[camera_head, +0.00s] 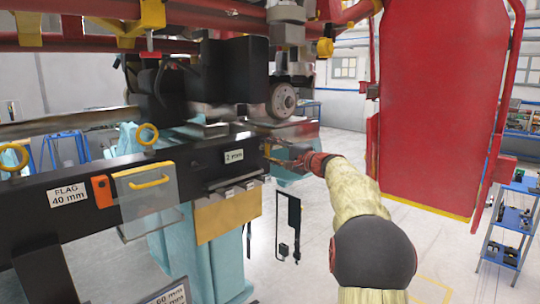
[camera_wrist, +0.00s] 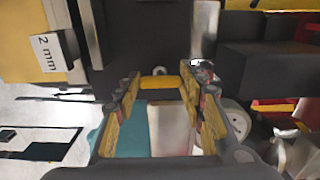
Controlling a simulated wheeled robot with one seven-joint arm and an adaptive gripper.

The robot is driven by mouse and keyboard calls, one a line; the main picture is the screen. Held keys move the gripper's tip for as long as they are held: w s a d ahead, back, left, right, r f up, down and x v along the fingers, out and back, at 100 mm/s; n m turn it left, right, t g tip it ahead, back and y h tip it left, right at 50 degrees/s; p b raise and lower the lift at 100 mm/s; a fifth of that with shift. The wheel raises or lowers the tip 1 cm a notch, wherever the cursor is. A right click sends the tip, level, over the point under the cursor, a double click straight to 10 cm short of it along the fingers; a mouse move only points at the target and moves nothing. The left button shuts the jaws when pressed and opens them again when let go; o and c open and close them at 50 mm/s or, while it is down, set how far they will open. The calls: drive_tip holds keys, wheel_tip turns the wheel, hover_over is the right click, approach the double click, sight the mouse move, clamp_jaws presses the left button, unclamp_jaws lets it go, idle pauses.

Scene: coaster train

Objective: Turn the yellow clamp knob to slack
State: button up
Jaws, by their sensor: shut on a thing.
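The yellow clamp knob (camera_wrist: 160,82) shows in the wrist view as a short yellow bar against the dark beam, between my fingertips. In the head view a small yellow part (camera_head: 267,150) shows at the right end of the black beam, just beyond my gripper. My gripper (camera_wrist: 163,84) is shut on the knob, with a padded finger at each end of the bar. In the head view my gripper (camera_head: 285,160) reaches left to the beam end; its fingertips are small there and partly hard to make out.
A grey wheel (camera_head: 283,101) is just above. A tan plate (camera_head: 228,217) hangs below the beam. A large red panel (camera_head: 440,100) stands to the right of my arm.

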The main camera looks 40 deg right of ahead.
drive_tip(key=shift+f, duration=0.1)
drive_tip(key=o, duration=1.2)
drive_tip(key=shift+c, duration=0.2)
drive_tip(key=shift+s, duration=0.1)
drive_tip(key=s+d, duration=0.1)
drive_tip(key=s, duration=1)
drive_tip(key=shift+s, duration=0.35)
